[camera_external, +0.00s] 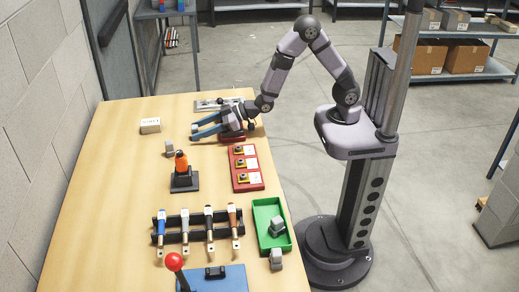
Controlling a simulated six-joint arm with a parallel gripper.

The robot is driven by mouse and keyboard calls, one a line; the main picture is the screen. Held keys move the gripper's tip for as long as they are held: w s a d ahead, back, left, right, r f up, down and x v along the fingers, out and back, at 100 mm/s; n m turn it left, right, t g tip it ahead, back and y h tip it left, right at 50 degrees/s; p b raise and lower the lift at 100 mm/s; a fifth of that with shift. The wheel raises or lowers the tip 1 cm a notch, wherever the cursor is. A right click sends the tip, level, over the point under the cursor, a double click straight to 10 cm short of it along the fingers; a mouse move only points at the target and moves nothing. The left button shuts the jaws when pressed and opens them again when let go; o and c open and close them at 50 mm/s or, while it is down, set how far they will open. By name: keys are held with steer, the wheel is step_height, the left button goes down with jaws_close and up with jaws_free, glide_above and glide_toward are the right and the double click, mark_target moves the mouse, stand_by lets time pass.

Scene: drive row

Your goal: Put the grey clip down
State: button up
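My gripper (195,131) is low over the far half of the table, its two blue fingers pointing left and spread apart. I see nothing between them. A small grey piece (169,147), which may be a grey clip, sits on the table just left of and nearer than the fingertips, apart from them. A similar grey piece (277,226) is in the green tray (262,206) at the near right. Another grey piece (276,260) is at that tray's near edge; whether it touches the tray is unclear. Which piece is the task's clip cannot be told.
A red tray (243,183) with yellow-black parts lies right of an orange-handled tool (181,161) on a dark stand. A black rack (170,235) holds several drivers. A blue box (222,279) with a red-knobbed lever is nearest. A small white box (150,126) is at left.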

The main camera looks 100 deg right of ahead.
steer(key=shift+r, duration=0.1)
steer(key=shift+r, duration=0.15)
steer(key=v, duration=0.5)
steer(key=shift+s, duration=0.15)
steer(key=shift+b, duration=1)
steer(key=b+v, duration=0.2)
steer(key=b, duration=0.1)
steer(key=shift+b, duration=0.3)
steer(key=shift+c, duration=0.5)
steer(key=r+p, duration=0.1)
steer(key=p, duration=0.5)
steer(key=shift+a, duration=0.15)
steer(key=shift+p, duration=0.8)
